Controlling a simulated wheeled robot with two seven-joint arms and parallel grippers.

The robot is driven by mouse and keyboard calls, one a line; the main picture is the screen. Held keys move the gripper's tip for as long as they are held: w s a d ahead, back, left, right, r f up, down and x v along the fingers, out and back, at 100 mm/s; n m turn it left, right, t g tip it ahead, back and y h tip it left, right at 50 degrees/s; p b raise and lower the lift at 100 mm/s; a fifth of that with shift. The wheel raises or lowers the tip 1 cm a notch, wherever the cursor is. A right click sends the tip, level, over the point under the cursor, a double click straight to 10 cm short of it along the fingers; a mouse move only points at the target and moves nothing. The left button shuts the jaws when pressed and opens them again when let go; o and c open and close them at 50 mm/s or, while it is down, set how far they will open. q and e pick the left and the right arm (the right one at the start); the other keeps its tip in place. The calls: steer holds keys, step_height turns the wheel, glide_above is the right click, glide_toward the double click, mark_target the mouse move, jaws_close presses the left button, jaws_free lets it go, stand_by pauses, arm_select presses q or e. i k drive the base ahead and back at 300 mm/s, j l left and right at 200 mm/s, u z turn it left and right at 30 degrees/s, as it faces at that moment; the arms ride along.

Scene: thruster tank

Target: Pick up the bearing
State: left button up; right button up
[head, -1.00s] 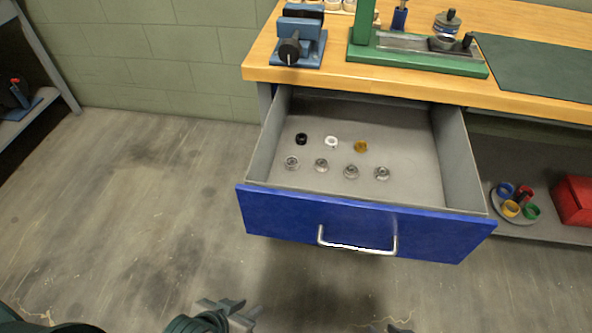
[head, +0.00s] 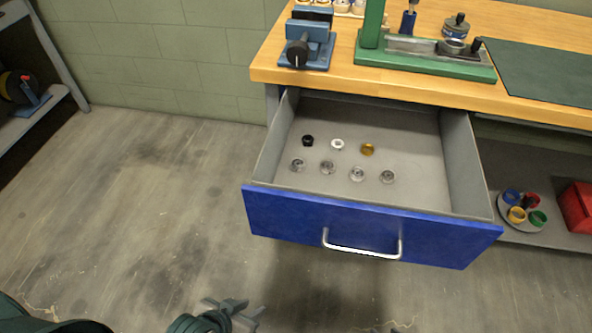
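Inside the open drawer (head: 405,190), several small silver metal rings that look like bearings lie in a front row, among them one at the left (head: 297,165), two in the middle (head: 327,167) (head: 357,174) and one at the right (head: 388,176). Behind them lie a black ring (head: 307,141), a white ring (head: 337,144) and a yellow-brown ring (head: 367,149). My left gripper (head: 243,309) is low in the view over the floor, in front of and left of the drawer. Its fingers look apart and empty.
The drawer's blue front (head: 370,228) has a metal handle (head: 362,250). Above is a wooden bench (head: 405,86) with a blue vise (head: 308,48), a green press (head: 425,62) and a dark mat (head: 545,70). A lower shelf holds a round tray (head: 506,222) and a red box (head: 577,203). Floor at left is clear.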

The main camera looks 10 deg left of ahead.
mark_target(327, 166)
steer(key=j+z, duration=0.1)
steer(key=z, duration=0.5)
steer(key=k+j+z, duration=0.1)
steer(key=j+z, duration=0.25)
steer(key=k+j+z, duration=0.15)
steer(key=j+z, duration=0.2)
steer(key=j, duration=0.15)
steer(key=k+j, duration=0.2)
steer(key=j, duration=0.2)
steer(key=k+j+z, duration=0.15)
steer(key=j, duration=0.25)
steer(key=k+j, duration=0.2)
steer(key=j, duration=0.2)
steer(key=z, duration=0.05)
